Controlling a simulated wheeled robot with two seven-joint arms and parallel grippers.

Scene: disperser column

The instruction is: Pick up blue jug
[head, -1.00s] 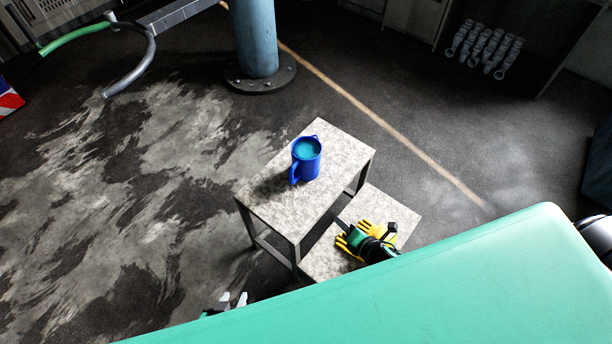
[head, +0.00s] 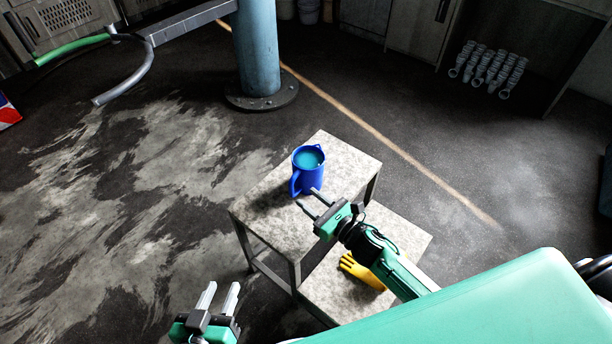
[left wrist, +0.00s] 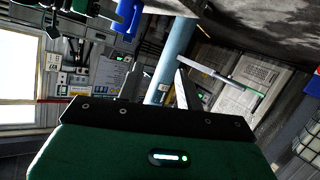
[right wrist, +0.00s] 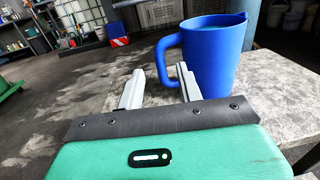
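The blue jug (head: 304,181) stands upright on the speckled top of a small table (head: 262,205), with teal liquid inside. Its handle faces left and toward the near side. The jug is large in the right wrist view (right wrist: 213,62), with its handle just beyond the fingers. My right gripper (head: 309,198) is open and empty, its fingertips close to the jug's near side; I cannot tell whether they touch. My left gripper (head: 223,285) is open and empty over the floor, left of and nearer than the table.
A lower step (head: 340,298) beside the table holds yellow gloves (head: 358,270), partly hidden by my right arm. A blue column (head: 257,55) stands behind the table. Grey pipe fittings (head: 487,68) sit at the back right. The floor left of the table is clear.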

